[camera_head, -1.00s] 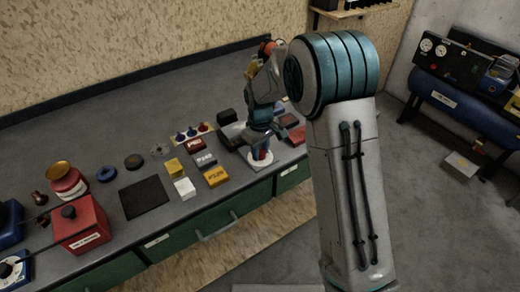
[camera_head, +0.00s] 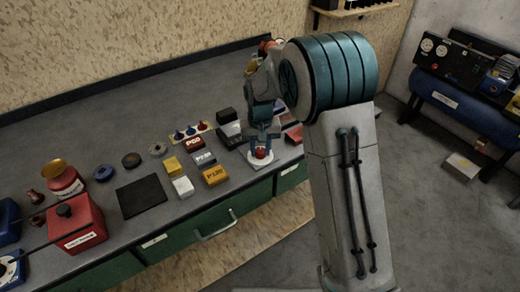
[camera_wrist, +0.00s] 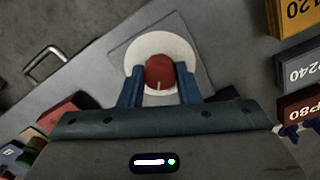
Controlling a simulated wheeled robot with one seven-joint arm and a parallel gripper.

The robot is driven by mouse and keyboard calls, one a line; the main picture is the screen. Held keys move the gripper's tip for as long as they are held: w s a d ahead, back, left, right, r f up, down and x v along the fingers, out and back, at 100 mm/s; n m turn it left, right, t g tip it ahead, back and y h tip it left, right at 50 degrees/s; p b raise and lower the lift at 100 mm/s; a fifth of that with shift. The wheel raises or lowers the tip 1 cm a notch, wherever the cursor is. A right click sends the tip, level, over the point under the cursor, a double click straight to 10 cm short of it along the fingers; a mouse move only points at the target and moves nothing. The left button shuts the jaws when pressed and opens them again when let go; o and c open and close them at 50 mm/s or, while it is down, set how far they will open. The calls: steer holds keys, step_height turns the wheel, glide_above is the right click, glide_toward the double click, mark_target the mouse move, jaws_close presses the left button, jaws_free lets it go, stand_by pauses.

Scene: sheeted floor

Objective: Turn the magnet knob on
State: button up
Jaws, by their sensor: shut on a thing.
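The magnet knob (camera_wrist: 159,70) is a round red knob with a pale line on it, seen in the wrist view. It stands on a white disc (camera_wrist: 137,51) set on a square grey plate (camera_wrist: 200,75). In the head view the red knob (camera_head: 262,153) shows near the front edge of the bench, on its white disc (camera_head: 258,162). My gripper (camera_wrist: 160,82) has its two blue fingers on either side of the knob, shut on it. In the head view my gripper (camera_head: 262,146) points down at the knob, and the arm hides part of the area behind it.
Labelled grit blocks (camera_head: 215,175) lie left of the knob. A dark box (camera_head: 231,132) stands beside it, and small coloured blocks (camera_head: 293,134) lie to its right. A drawer handle (camera_wrist: 42,62) shows below the bench edge. A black mat (camera_head: 141,195) lies further left.

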mark_target(260, 151)
steer(key=m, duration=0.5)
steer(key=shift+m, duration=0.3)
steer(key=m, duration=0.4)
steer(key=shift+m, duration=0.3)
steer(key=o, duration=1)
steer(key=shift+r, duration=0.1)
step_height(260, 151, up, 14)
steer(key=shift+f, duration=0.15)
